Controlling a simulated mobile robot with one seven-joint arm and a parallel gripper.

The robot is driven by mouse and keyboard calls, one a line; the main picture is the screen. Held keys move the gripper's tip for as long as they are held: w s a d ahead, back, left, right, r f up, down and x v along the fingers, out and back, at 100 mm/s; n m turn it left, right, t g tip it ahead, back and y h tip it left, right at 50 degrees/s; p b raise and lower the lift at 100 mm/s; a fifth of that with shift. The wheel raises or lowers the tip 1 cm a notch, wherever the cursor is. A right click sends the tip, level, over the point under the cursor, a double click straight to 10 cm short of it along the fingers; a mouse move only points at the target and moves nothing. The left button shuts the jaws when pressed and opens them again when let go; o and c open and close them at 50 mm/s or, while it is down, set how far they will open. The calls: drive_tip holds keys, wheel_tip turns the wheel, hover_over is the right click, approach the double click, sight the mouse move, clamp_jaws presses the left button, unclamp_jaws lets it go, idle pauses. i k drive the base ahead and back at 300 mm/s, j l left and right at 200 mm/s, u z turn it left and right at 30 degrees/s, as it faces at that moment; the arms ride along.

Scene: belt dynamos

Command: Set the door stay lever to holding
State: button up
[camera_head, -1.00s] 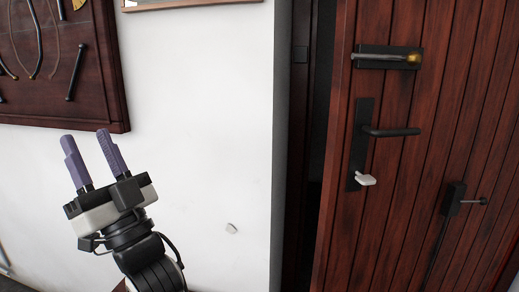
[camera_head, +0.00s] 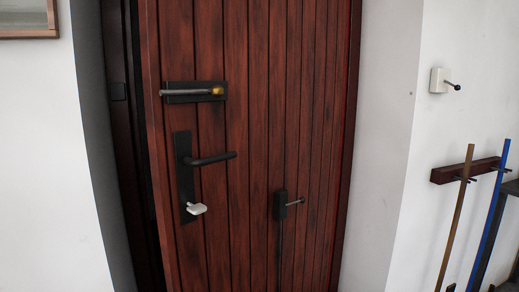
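The red-brown plank door (camera_head: 245,110) fills the middle of the head view, with a dark gap along its left edge. Low on the door is a small black box (camera_head: 280,206) with a short lever (camera_head: 295,202) pointing right and a thin rod running down from it; this looks like the door stay. The rod's lower end is out of frame. My gripper is outside the present view.
The door also carries a bolt with a brass knob (camera_head: 217,91), a black handle (camera_head: 212,159) and a white thumb-turn (camera_head: 196,208). On the right wall are a white box with a lever (camera_head: 440,81) and a dark rack (camera_head: 465,170) with brown and blue poles.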

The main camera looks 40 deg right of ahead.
sight(303, 199)
drive_tip(key=l+z, duration=0.5)
drive_tip(key=l, duration=1.8)
drive_tip(key=i, duration=0.5)
